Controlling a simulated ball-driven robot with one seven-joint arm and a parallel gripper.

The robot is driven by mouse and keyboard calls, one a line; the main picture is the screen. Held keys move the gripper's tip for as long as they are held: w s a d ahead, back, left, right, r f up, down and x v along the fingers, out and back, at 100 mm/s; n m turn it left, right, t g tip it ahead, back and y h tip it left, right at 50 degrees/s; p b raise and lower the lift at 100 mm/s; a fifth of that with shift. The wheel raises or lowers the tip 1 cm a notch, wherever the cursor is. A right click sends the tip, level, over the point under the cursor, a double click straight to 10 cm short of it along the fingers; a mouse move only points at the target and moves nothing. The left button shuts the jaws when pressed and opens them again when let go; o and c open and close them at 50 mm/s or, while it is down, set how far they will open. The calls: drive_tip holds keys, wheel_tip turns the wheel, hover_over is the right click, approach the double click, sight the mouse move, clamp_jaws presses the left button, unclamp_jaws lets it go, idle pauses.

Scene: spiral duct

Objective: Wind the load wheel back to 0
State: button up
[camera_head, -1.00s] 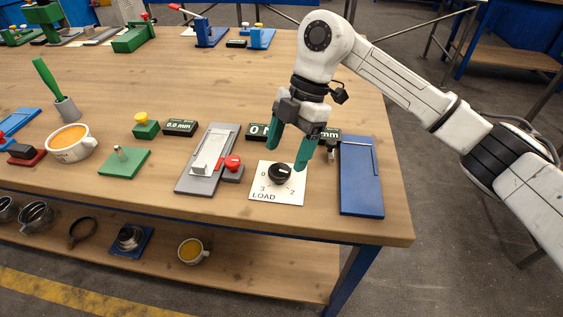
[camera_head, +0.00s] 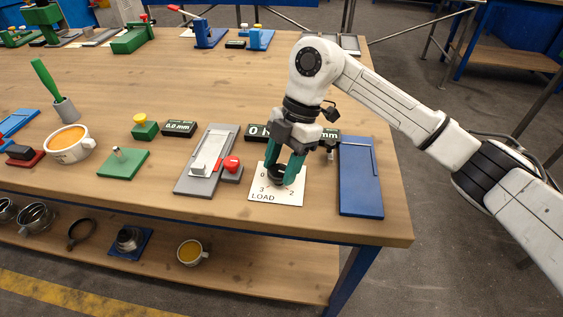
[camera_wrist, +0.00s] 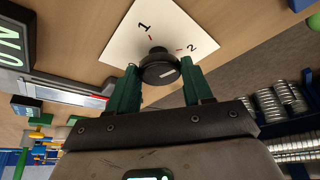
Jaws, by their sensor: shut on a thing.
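The load wheel, a black round knob (camera_head: 278,177), stands on a white dial plate (camera_head: 262,194) marked LOAD near the front edge of the bench. My gripper (camera_head: 282,181) points down with one green finger on each side of the knob and is shut on it. In the wrist view the knob (camera_wrist: 160,68) sits between the fingertips of my gripper (camera_wrist: 160,82), with a white mark on its face. The numbers 1 and 2 show on the plate (camera_wrist: 128,44) there. I cannot tell which number the mark points to; the fingers partly cover the dial.
A grey slide fixture (camera_head: 207,160) with a red button (camera_head: 232,164) stands close left of the dial. A blue plate (camera_head: 360,177) lies to its right. A cup (camera_head: 70,143) is far left.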

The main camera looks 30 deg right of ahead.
drive_tip(key=c, duration=0.4)
